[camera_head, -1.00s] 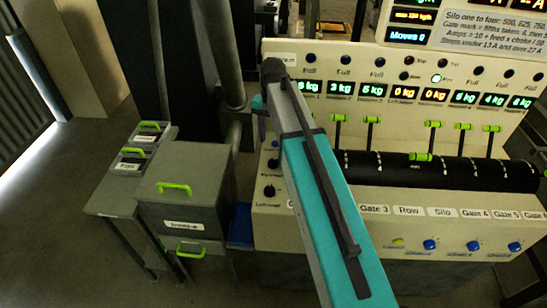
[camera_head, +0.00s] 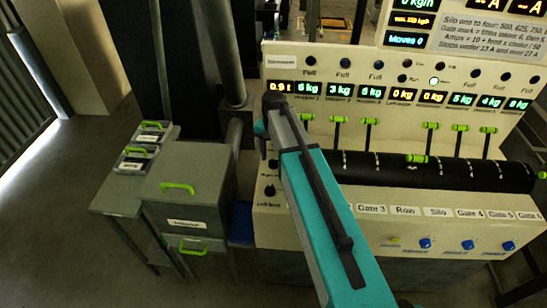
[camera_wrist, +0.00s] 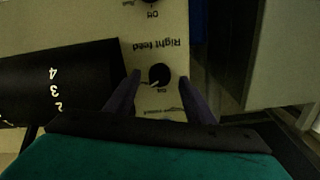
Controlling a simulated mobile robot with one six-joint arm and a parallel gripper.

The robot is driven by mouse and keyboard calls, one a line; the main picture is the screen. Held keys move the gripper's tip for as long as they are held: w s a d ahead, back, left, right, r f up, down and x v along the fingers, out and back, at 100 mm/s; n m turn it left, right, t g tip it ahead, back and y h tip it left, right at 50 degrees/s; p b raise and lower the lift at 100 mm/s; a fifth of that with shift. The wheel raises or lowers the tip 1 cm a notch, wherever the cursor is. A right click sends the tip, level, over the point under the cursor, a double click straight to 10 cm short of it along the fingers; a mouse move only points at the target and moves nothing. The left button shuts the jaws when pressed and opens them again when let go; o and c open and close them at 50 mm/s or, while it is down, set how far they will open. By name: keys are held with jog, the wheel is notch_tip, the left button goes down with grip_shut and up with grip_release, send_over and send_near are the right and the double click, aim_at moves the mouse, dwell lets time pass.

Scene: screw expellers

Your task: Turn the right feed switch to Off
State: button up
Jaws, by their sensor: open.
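The right feed switch (camera_wrist: 158,75) is a round black knob on the cream panel in the wrist view, where its "Right feed" label appears upside down. A pale mark on the knob points to the lower left in that picture. An "Off" mark sits just below the knob there. My gripper (camera_wrist: 160,76) is open, with one dark purple finger on each side of the knob. I cannot tell whether either finger touches it. In the head view my gripper (camera_head: 264,146) is at the panel's left end, partly hidden by my arm.
A second knob (camera_wrist: 150,2) with its own "Off" mark is at the wrist view's top edge. A black roller (camera_wrist: 60,85) lies left of the fingers. In the head view, green-handled levers (camera_head: 370,121) stand right of my arm, and a grey cabinet (camera_head: 188,212) stands left.

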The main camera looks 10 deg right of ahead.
jog(key=shift+f, duration=0.85)
jog(key=c, duration=1.1)
jog(key=shift+o, duration=0.2)
jog(key=shift+n, duration=0.4)
jog(key=n+b, duration=0.3)
jog(key=n, duration=0.2)
jog(key=n+b, duration=0.2)
jog(key=n, duration=0.4)
